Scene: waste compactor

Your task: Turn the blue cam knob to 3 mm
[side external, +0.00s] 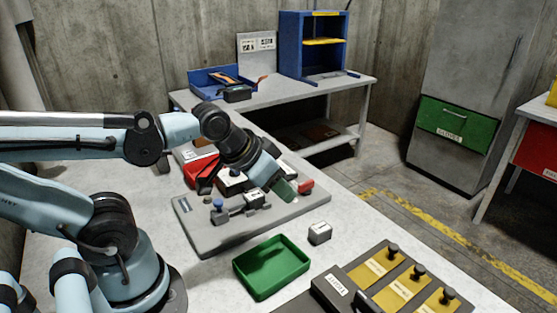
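A grey fixture plate (210,243) lies on the near workbench. A small blue knob (218,203) stands upright on a grey mount at the plate's left part. I take it for the cam knob; its scale marks are too small to read. My gripper (272,180) hangs over the plate's back right part, to the right of and above the blue knob and apart from it in the picture. A dull green piece shows at its tip; I cannot tell whether it is held. The gripper's finger spacing is unclear. My wrist hides part of the plate's back.
A labelled grey block (256,200) sits right of the knob. Red parts (305,186) lie nearby. A green tray (271,268), a small grey box (320,233) and a panel with yellow plates and black knobs (400,285) occupy the front. A blue cabinet (313,45) stands behind.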

